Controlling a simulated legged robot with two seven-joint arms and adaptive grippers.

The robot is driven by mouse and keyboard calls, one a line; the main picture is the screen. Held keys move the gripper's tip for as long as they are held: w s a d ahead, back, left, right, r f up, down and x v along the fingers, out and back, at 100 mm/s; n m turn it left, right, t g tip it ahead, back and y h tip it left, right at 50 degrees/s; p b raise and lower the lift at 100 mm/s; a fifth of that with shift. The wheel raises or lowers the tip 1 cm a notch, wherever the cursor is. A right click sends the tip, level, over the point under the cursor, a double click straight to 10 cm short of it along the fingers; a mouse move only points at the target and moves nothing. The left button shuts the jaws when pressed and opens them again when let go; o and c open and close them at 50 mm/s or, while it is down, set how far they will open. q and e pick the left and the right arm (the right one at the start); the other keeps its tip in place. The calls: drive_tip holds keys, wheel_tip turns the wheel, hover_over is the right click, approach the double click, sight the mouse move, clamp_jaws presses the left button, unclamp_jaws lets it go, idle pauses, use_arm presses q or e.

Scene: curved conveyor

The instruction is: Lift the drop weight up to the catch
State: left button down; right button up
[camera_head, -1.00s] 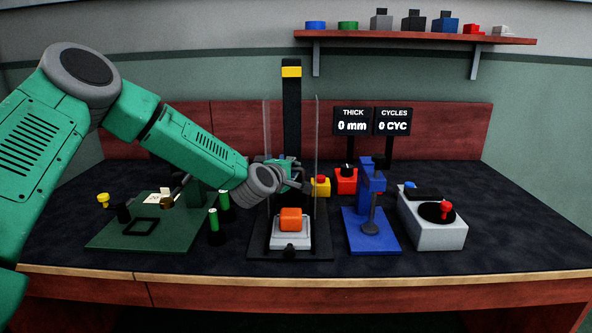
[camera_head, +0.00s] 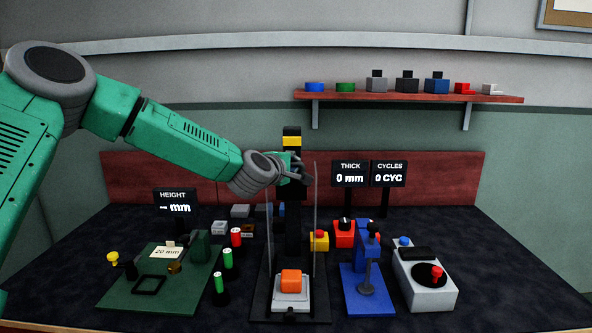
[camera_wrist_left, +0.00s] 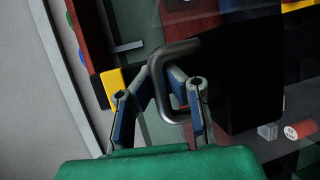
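The drop tower is a black column (camera_head: 292,225) with a yellow band (camera_head: 292,141) near its top and thin upright guides beside it. My left gripper (camera_head: 306,174) is at the column's upper part, a little below the yellow band. In the left wrist view, its fingers (camera_wrist_left: 160,82) close around a grey U-shaped handle (camera_wrist_left: 180,52). The handle meets a dark block (camera_wrist_left: 245,75), which looks like the drop weight. The yellow band (camera_wrist_left: 112,86) shows left of the fingers. My right gripper is not in view.
An orange block (camera_head: 291,277) sits on a pale pad at the tower's foot. A green board (camera_head: 125,290) and several capped cylinders stand left; a blue stand (camera_head: 366,295) and a grey box (camera_head: 425,285) stand right. A yellow box (camera_head: 319,241) sits close beside the tower.

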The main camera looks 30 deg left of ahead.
use_arm(q)
drive_tip(key=shift+a+r, duration=0.2)
drive_tip(key=c, duration=1.9)
unclamp_jaws()
drive_tip(key=shift+r, duration=0.1)
drive_tip(key=shift+o, duration=0.2)
drive_tip(key=shift+s+a, duration=0.1)
drive_tip(key=shift+a, duration=0.05)
drive_tip(key=v, duration=1.2)
drive_tip(key=shift+f, duration=0.35)
